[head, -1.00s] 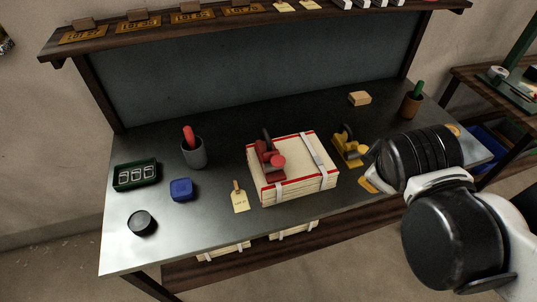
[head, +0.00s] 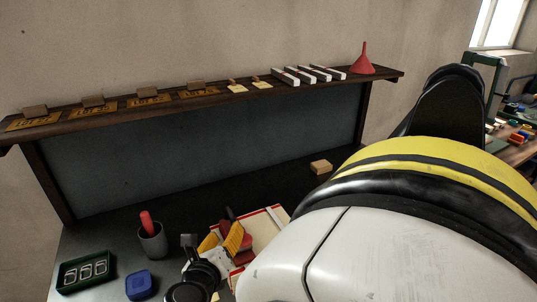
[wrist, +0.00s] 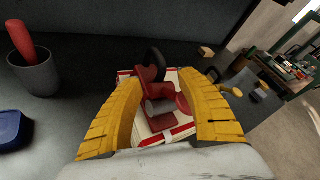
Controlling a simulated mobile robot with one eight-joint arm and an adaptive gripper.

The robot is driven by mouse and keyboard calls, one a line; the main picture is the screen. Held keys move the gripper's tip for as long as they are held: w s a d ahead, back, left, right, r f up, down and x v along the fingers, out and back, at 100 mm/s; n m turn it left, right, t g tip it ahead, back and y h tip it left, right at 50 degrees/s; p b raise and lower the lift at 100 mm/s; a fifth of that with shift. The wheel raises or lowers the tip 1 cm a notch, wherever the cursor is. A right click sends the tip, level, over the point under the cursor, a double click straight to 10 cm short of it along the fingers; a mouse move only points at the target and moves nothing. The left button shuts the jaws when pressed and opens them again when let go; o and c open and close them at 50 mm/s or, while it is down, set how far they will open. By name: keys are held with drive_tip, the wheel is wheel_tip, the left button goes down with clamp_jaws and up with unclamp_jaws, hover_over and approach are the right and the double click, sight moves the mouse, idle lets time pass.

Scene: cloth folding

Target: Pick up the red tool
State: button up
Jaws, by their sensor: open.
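The red tool (wrist: 152,92) has a dark ring-shaped part on top and a round red knob, and sits on a cream stack with red edges (wrist: 122,75). In the wrist view my gripper (wrist: 163,82) is open, with one yellow finger on each side of the tool. The fingers look apart from it, though exact depth is hard to tell. In the head view my gripper (head: 224,240) is over the stack, and the tool (head: 229,214) is mostly hidden behind the fingers. My arm covers the right part of the stack.
A grey cup with a red-handled item (head: 152,237), a blue block (head: 140,284) and a green tray (head: 86,271) stand left of the stack. A tan block (head: 321,166) lies at the back. A yellow tool (wrist: 232,90) is right of the stack. A shelf (head: 225,102) runs above the bench.

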sight(231, 220)
drive_tip(key=b+x, duration=0.1)
drive_tip(key=x, duration=0.4)
drive_tip(key=b+x, duration=0.1)
drive_tip(key=x, duration=0.1)
drive_tip(key=shift+w+r+b, duration=0.15)
drive_tip(key=shift+w+b, duration=0.15)
drive_tip(key=shift+w, duration=0.1)
drive_tip(key=shift+s+r, duration=0.1)
drive_tip(key=shift+r, duration=0.05)
clamp_jaws()
